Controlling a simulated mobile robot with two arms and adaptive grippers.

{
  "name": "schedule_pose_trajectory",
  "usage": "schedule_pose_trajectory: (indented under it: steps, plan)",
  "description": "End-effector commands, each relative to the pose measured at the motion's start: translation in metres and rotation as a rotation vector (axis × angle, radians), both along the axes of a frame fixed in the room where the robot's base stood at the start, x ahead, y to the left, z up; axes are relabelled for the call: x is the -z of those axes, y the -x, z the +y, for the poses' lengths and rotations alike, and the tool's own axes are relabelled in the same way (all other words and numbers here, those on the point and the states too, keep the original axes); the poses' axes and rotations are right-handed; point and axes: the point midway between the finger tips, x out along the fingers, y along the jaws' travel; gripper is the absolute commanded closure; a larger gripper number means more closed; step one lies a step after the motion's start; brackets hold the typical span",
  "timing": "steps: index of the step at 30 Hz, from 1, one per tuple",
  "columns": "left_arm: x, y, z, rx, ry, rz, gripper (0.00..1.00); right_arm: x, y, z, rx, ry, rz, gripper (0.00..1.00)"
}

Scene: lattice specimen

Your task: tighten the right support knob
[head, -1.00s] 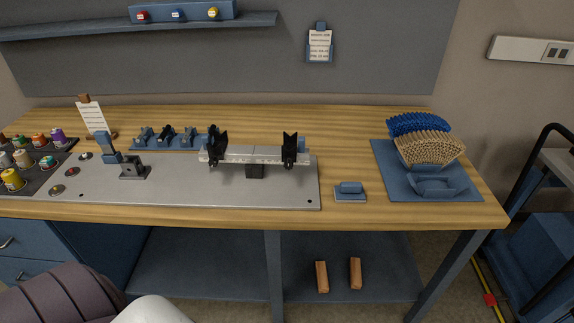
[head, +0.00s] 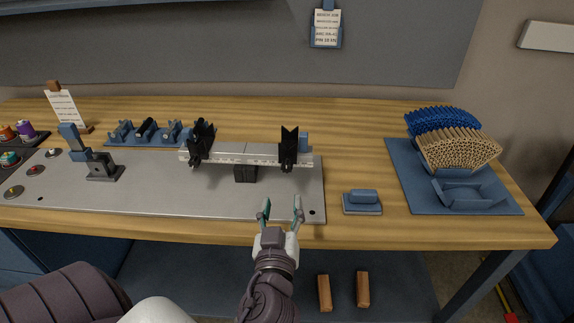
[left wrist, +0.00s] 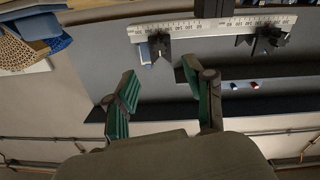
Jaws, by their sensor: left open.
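A ruled metal bar (head: 245,151) stands on a dark post above the grey plate (head: 150,190). It carries two black V-shaped supports, the left support (head: 199,145) and the right support (head: 289,150). A small dark knob shape shows low on the right support; its detail is too small to tell. My left gripper (head: 281,207) is open and empty, in front of and below the right support, near the plate's front edge. In the left wrist view, upside down, its fingers (left wrist: 168,102) are spread, apart from the bar (left wrist: 205,27) and right support (left wrist: 160,47). My right gripper is not in view.
A blue block on a small pad (head: 362,202) sits right of the plate. A blue mat (head: 400,170) with bundles of blue and tan rods lies farther right. A blue rack (head: 147,132) and an upright clamp (head: 100,168) stand to the left. The plate's front right is clear.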

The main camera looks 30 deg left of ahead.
Motion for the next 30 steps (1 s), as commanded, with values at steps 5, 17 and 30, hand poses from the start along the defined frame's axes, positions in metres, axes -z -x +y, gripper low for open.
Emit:
schedule_pose_trajectory:
  steps: [5,17,30]
  plan:
    - [-0.006,-0.032,0.018,0.001,-0.008,-0.002,0.46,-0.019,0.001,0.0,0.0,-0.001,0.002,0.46]
    - [-0.002,-0.096,0.054,0.002,-0.004,0.002,0.46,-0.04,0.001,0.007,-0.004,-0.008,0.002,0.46]
    - [0.0,-0.107,0.061,0.001,-0.001,0.002,0.46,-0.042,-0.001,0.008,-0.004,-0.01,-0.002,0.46]
